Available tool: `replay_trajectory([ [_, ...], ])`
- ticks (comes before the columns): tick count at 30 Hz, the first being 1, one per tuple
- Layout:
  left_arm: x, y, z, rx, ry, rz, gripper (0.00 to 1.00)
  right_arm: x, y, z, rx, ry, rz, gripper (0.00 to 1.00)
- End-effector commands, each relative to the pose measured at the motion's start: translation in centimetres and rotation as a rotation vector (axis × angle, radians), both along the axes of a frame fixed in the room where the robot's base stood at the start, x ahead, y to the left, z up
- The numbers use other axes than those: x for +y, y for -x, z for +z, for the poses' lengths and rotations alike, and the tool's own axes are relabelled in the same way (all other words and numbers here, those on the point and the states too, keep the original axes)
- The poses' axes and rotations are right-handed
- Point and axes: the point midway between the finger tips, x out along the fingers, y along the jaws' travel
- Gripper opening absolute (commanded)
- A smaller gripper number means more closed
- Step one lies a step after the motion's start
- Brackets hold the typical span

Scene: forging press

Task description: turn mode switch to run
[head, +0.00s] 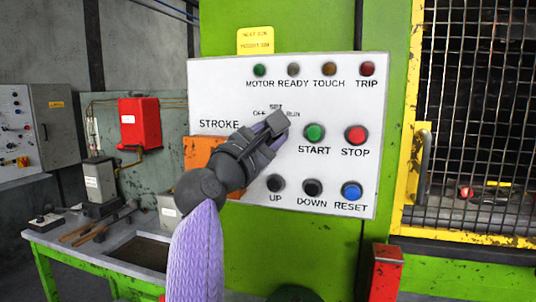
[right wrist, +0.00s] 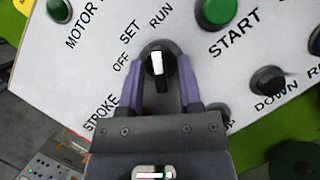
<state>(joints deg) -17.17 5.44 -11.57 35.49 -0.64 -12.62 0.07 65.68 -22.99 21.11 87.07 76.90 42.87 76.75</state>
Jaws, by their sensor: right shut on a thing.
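The mode switch (right wrist: 158,68) is a black knob with a white pointer mark. In the right wrist view the white mark points up, toward the RUN label (right wrist: 162,14); SET and OFF lie to the left of it. My right gripper (right wrist: 160,84) has its two purple-grey fingers on either side of the knob, shut on it. In the head view my right gripper (head: 277,124) covers the switch at the middle of the white panel (head: 230,85). My left gripper is in neither view.
Right of the switch are a green START button (head: 315,133) and a red STOP button (head: 356,135). UP, DOWN and a blue RESET button (head: 351,192) sit below. Indicator lamps line the top. A mesh guard (head: 480,100) stands at the right, a workbench (head: 60,238) at the left.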

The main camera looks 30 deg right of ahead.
Motion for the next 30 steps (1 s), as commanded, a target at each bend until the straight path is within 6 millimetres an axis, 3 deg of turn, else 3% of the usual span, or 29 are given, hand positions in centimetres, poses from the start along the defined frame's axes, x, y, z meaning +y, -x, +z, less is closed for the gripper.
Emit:
replay_trajectory([
  [7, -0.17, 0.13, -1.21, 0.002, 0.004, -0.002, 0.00, 0.04, -0.04, -0.05, -0.065, -0.055, 0.000, 0.00],
  [25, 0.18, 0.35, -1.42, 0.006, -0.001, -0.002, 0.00, 0.01, 0.00, 0.13, -0.088, -0.073, -0.001, 0.00],
  [26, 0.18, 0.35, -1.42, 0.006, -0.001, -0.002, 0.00, 0.01, 0.00, 0.13, -0.088, -0.073, -0.001, 0.51],
  [30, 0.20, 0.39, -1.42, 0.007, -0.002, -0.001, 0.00, 0.00, -0.01, 0.10, -0.088, -0.074, -0.001, 0.51],
])
